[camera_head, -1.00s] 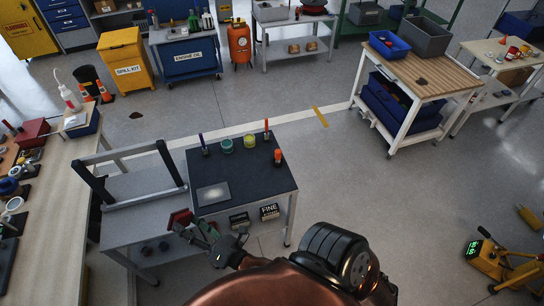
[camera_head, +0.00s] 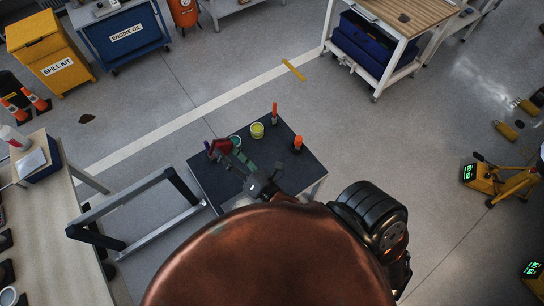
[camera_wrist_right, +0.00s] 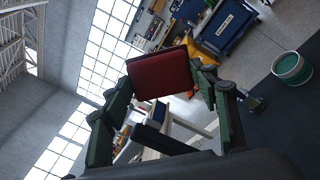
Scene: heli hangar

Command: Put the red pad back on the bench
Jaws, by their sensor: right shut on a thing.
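The red pad (camera_head: 222,146) is held in my right gripper (camera_head: 238,158), which is shut on it. In the right wrist view the pad's red face (camera_wrist_right: 160,73) stands tilted between the green fingers, with the dark bench top (camera_wrist_right: 297,115) lower right. The pad looks clear of the bench top. My own copper-coloured body hides the near part of the bench. My left gripper is not in view.
On the bench stand a teal jar (camera_head: 235,141), a yellow jar (camera_head: 257,130) and two orange-topped items, one at the back (camera_head: 274,112) and one at the right (camera_head: 298,143). A grey metal frame (camera_head: 140,215) stands left of the dark top. Open floor lies behind.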

